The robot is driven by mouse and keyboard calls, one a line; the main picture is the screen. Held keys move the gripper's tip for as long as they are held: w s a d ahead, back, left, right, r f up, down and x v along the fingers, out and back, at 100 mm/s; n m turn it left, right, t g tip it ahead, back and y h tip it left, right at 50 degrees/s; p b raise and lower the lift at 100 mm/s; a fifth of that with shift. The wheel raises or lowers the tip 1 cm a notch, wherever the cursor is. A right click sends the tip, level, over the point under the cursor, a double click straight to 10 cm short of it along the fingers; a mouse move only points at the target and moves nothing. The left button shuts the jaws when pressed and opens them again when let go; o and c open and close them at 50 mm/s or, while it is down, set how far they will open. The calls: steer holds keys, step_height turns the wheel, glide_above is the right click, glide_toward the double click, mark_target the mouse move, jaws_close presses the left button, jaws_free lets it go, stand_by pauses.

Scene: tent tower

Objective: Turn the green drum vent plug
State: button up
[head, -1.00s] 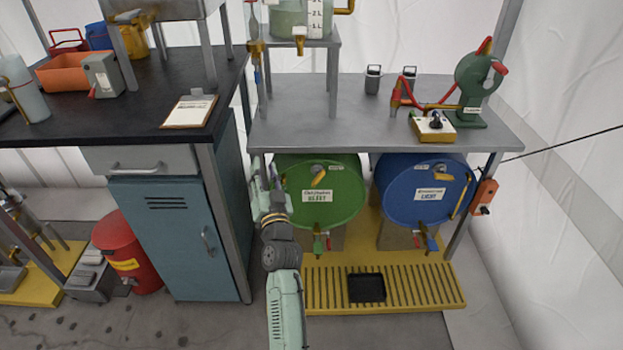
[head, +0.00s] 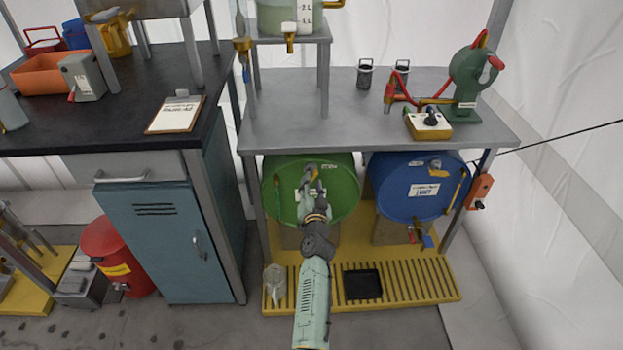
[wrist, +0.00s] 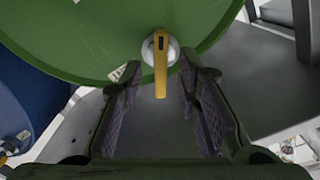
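The green drum (head: 338,200) lies on its side under the grey bench, its round face toward me. Its vent plug (wrist: 161,68) shows in the wrist view as a yellow bar on a pale round fitting. In the head view my gripper covers the plug. My gripper (wrist: 158,88) is open, with one finger on each side of the yellow bar. Clear gaps show between the bar and both fingers, and no contact is visible. In the head view my gripper (head: 311,178) is in front of the upper drum face.
The blue drum (head: 412,190) lies right of the green one, also under the grey bench (head: 350,125). A yellow slatted platform (head: 415,282) with a black tray (head: 362,284) and a clear jar (head: 275,288) is below. The blue cabinet (head: 165,245) stands left.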

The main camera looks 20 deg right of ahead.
steer(key=shift+x, duration=1.35)
steer(key=shift+c, duration=0.4)
jaws_close()
